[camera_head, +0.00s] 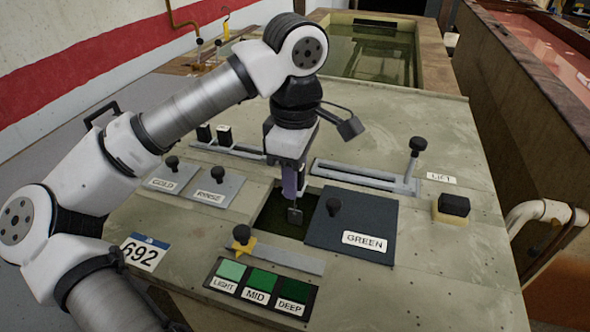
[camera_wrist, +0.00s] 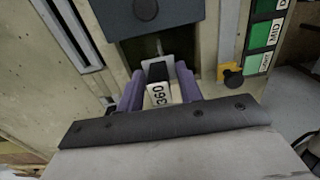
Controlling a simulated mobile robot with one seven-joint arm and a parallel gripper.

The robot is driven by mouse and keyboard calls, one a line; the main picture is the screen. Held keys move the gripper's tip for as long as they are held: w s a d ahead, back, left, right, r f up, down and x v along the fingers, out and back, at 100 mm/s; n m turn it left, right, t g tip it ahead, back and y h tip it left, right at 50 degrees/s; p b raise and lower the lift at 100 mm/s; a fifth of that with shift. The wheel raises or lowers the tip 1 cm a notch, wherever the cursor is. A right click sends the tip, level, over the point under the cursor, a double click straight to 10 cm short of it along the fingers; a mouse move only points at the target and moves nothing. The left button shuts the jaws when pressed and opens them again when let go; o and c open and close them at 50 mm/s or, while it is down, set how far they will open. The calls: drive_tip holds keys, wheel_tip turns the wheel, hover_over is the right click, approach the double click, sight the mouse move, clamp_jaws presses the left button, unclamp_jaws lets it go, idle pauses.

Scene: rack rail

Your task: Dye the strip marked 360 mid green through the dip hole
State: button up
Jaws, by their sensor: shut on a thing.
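My gripper (camera_head: 293,190) is shut on the strip marked 360 (camera_wrist: 158,96), a pale tag with a dark part and a grey plate at its far end. It points down over the dark square dip hole (camera_head: 272,212); in the head view the plate overlaps the hole, and I cannot tell how deep it is. The blue-grey GREEN lid (camera_head: 372,218) lies to the right of the hole, leaving it open. A shade card (camera_head: 262,287) shows LIGHT, MID and DEEP green patches.
COLD (camera_head: 168,178) and RINSE (camera_head: 213,186) lids lie at left. A LIFT lever (camera_head: 416,157) stands upright at its slot's right end. A yellow block with a black button (camera_head: 452,207) sits at right. An open tank (camera_head: 375,55) lies behind.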

sight(295, 210)
wheel_tip(295, 210, down, 10)
drive_tip(key=b, duration=0.8)
drive_tip(key=shift+f, duration=0.1)
idle(6.7)
